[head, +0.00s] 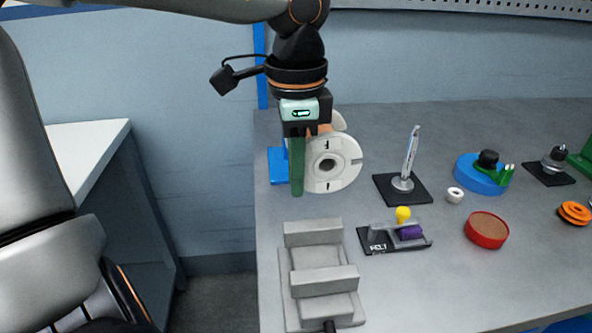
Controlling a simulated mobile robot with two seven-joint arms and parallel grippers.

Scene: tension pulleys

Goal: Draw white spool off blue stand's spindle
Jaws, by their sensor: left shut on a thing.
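The white spool (343,166), a pale flanged disc with a dark centre hole, faces me at the back left of the grey bench. The blue stand (277,167) shows in part behind and left of it. My left gripper (298,180) points down from above with its green finger at the spool's left side, and it is shut on the spool. The other finger is hidden. The spindle is hidden too, so I cannot tell how far the spool sits on it. My right gripper is not in view.
A grey vise (320,281) stands in front of the spool. To the right are a black base with an upright pin (403,184), a small rig with a yellow knob (403,214), a red round tin (486,230) and a blue disc (480,177). The bench's left edge is close.

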